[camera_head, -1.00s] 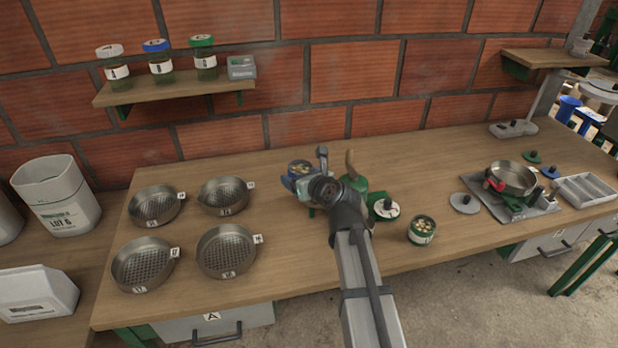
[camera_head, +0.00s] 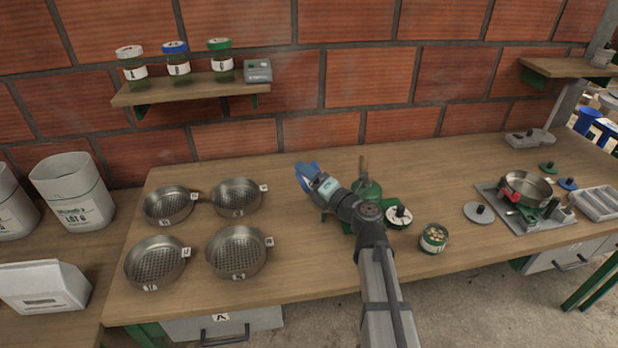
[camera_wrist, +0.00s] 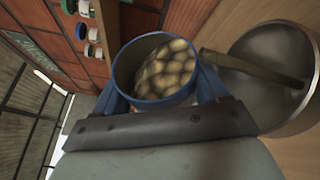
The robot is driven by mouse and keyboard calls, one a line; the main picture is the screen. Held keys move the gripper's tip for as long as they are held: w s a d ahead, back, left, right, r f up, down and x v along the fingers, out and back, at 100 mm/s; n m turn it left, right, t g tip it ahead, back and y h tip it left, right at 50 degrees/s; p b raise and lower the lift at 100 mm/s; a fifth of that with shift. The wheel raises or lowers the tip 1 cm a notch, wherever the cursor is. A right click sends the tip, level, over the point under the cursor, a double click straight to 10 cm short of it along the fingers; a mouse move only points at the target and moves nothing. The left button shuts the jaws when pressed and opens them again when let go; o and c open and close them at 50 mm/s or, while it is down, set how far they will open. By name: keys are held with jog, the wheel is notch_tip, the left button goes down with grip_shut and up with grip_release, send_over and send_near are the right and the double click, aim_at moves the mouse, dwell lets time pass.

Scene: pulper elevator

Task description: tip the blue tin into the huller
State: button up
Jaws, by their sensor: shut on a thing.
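The blue tin (camera_wrist: 155,72) is between my gripper's fingers and is full of pale beans in the wrist view. In the head view, my gripper (camera_head: 308,178) holds it above the bench, left of the huller, and the tin looks tilted; its mouth is not clear there. The huller (camera_head: 367,190) is green with an upright handle, partly hidden behind my arm. In the wrist view, a round metal bowl (camera_wrist: 265,95) with a bar across it, apparently the huller's hopper, is beside the tin on the right. No beans are seen falling.
Several mesh sieves (camera_head: 238,252) stand to the left. A pan (camera_head: 527,188) sits on a scale farther right. A shelf (camera_head: 190,90) with jars hangs on the wall behind.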

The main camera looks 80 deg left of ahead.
jog(key=shift+w+m+y, duration=0.2)
jog(key=shift+m+y, duration=0.3)
jog(key=shift+m, duration=0.6)
jog(key=m, duration=0.1)
jog(key=m+y, duration=0.1)
jog(key=m, duration=0.1)
jog(key=shift+w+r+m+y, duration=0.3)
jog(key=shift+w+r+m, duration=0.05)
jog(key=shift+w+m, duration=0.05)
jog(key=m, duration=0.2)
jog(key=w+m+y, duration=0.1)
jog(key=r+m+t+y, duration=0.1)
jog(key=m, duration=0.1)
jog(key=shift+w+a+m, duration=0.15)
jog(key=shift+w+m, duration=0.15)
